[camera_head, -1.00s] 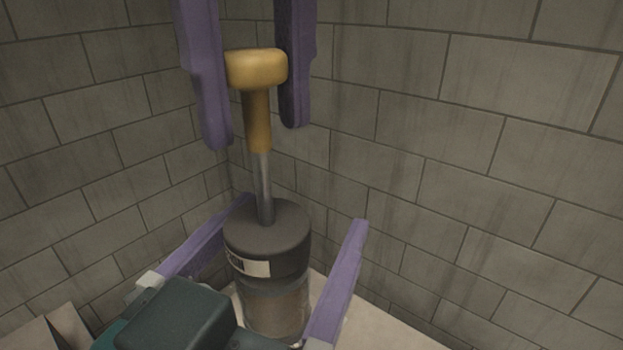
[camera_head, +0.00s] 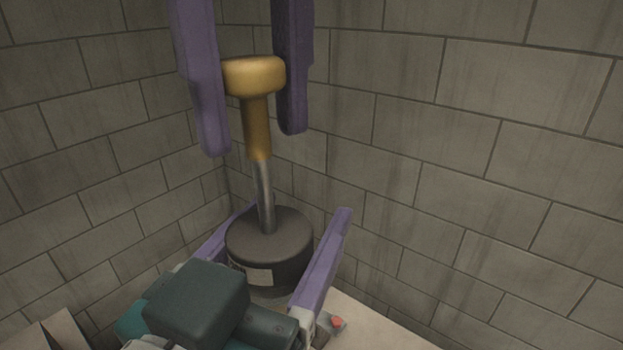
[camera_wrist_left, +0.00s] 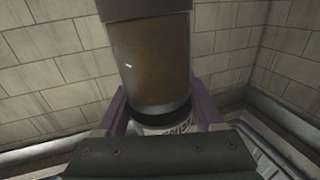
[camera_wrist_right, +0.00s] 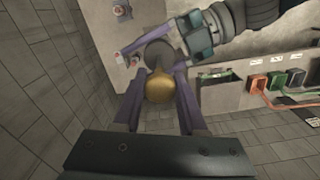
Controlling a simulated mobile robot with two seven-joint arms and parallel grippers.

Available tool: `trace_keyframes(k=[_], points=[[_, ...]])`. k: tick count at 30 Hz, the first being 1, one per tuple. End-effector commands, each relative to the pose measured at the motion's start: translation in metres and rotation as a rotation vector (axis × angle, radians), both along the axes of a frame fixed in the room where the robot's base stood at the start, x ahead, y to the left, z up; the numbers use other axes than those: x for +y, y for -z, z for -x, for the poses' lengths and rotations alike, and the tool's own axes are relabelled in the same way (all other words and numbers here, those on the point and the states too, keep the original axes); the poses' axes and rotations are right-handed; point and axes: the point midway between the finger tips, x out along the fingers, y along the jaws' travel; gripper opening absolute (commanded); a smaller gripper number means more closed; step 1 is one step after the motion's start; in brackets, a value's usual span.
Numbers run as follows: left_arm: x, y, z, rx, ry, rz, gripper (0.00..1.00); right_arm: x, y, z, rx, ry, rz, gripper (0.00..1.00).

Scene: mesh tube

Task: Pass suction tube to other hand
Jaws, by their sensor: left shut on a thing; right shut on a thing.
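The suction tube has a yellow handle (camera_head: 254,77), a metal rod (camera_head: 264,195) and a dark round cap (camera_head: 270,238). In the left wrist view its clear brownish body (camera_wrist_left: 160,65) shows. The tube stands roughly upright, with its rod slightly tilted. My right gripper (camera_head: 253,140) comes from above and is shut on the handle. The handle top also shows between its fingers in the right wrist view (camera_wrist_right: 159,88). My left gripper (camera_head: 293,212) comes from below, with its fingers either side of the tube under and beside the cap, shut on it. My left wrist hides the lower body in the head view.
Grey tiled walls (camera_head: 460,150) form a corner close behind the tube. A pale surface (camera_head: 385,325) lies below. The right wrist view shows a bench with an orange item (camera_wrist_right: 281,80) and other coloured items at right.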

Motion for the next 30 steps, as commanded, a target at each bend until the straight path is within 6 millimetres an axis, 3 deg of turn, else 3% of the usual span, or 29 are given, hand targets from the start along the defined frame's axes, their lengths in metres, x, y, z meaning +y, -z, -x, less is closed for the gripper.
trace_keyframes(k=[1, 10, 11, 12, 20, 30], points=[[-0.0026, -0.0011, 0.0008, -0.003, 0.005, 0.001, 0.38, 0.0026, -0.0007, -0.0009, -0.005, 0.0, -0.011, 0.0], [-0.0035, -0.0016, 0.0011, -0.004, 0.007, 0.0, 0.04, 0.0029, -0.0009, -0.001, -0.007, 0.0, -0.011, 0.0], [-0.0036, -0.0023, 0.001, -0.006, 0.007, 0.001, 0.02, 0.003, -0.0009, -0.001, -0.007, 0.0, -0.011, 0.42], [-0.0036, -0.0023, 0.001, -0.006, 0.007, 0.001, 0.02, 0.003, -0.0009, -0.001, -0.007, 0.0, -0.011, 0.46], [-0.0022, -0.0016, 0.0006, -0.004, 0.004, 0.0, 0.02, 0.0019, -0.0006, -0.0006, -0.005, 0.0, -0.008, 0.75], [-0.0016, -0.0013, 0.0004, -0.004, 0.003, 0.001, 0.02, -0.0016, 0.0003, 0.0001, -0.003, 0.008, -0.006, 0.76]])
